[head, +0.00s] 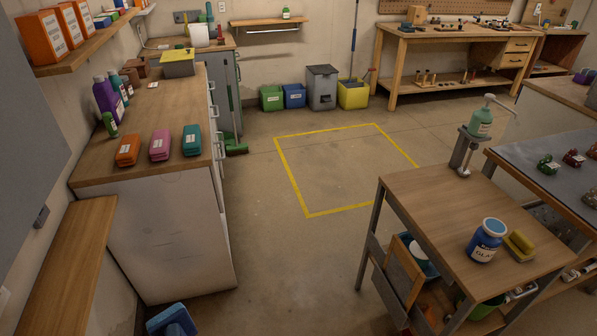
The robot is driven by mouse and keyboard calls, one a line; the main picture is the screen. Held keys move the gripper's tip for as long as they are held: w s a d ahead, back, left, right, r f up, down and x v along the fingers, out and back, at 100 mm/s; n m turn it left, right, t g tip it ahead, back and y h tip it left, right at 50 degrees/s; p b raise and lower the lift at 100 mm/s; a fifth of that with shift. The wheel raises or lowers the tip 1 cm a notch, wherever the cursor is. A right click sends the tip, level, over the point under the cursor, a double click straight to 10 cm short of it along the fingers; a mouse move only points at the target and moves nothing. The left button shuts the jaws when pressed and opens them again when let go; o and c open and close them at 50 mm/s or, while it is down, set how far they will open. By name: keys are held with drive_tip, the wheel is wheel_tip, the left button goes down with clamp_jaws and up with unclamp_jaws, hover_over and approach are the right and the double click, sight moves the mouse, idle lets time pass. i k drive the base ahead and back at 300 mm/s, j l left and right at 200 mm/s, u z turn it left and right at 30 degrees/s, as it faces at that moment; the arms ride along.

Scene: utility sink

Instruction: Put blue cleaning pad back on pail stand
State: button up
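A blue object (168,316) shows at the bottom edge, in front of the white cabinet. It is cut off by the frame, so I cannot tell whether it is the blue cleaning pad or what it rests on. Orange (128,149), pink (160,146) and teal (192,140) block-like items lie in a row on the left counter. A wooden-topped stand (430,205) on the right has a blue-and-white pail (418,254) on its lower level, partly hidden. I cannot tell whether this is the pail stand. I do not see my gripper.
A blue labelled jar (486,241) and a yellow sponge (520,244) sit on the right stand, with a green pump bottle (481,124) behind. A yellow floor outline (308,215) encloses bare floor. Bins (321,88) line the back wall. The middle floor is clear.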

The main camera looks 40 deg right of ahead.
sight(447, 211)
drive_tip(key=i+l+z, duration=0.1)
drive_tip(key=l+z, duration=0.25)
drive_tip(key=i+l+z, duration=0.1)
drive_tip(key=l+z, duration=0.2)
drive_tip(key=i+l+z, duration=0.2)
drive_tip(key=l+z, duration=0.15)
drive_tip(key=i+l+z, duration=0.4)
drive_tip(key=i+l, duration=0.4)
drive_tip(key=l, duration=0.1)
